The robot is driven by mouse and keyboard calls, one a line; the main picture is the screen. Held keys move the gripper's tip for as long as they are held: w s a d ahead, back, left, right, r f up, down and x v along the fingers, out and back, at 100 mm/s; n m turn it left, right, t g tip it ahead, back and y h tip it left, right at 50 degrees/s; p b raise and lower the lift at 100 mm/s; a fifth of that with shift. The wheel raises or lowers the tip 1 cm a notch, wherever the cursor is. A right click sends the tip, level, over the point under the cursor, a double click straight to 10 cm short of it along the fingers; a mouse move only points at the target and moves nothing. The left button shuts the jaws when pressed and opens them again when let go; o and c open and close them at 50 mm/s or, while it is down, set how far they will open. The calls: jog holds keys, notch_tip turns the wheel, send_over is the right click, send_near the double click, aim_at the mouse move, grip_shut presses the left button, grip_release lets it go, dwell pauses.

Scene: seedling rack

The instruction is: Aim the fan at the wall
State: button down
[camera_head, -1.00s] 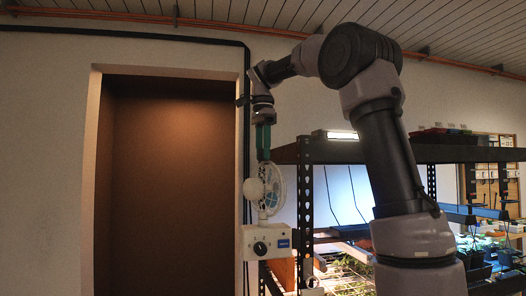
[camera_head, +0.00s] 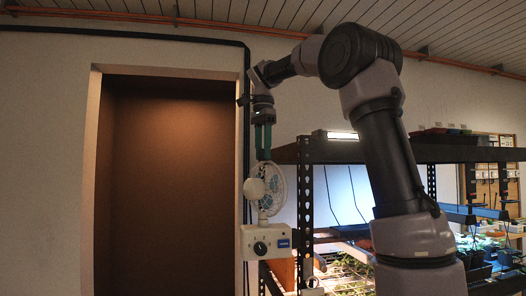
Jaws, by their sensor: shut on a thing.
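The fan (camera_head: 270,187) is small and white with a round caged head on a white box base (camera_head: 265,242) with a dark knob. It stands at the left end of the rack. Its cage is seen at a slant, and its round white housing faces left toward the doorway. My gripper (camera_head: 263,150) points down from above, its green fingers reaching the top of the fan head and shut on it. The exact contact is too small to see clearly. The pale wall (camera_head: 40,160) runs behind the fan and the doorway.
A dark metal rack (camera_head: 307,200) with lit shelves and seedlings stands to the right. A brown recessed doorway (camera_head: 165,180) is to the left. A dark cable runs down the wall beside the fan. My arm covers part of the rack.

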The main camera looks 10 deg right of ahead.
jog(key=n, duration=0.3)
jog(key=shift+r, duration=0.1)
jog(key=c, duration=0.5)
grip_release()
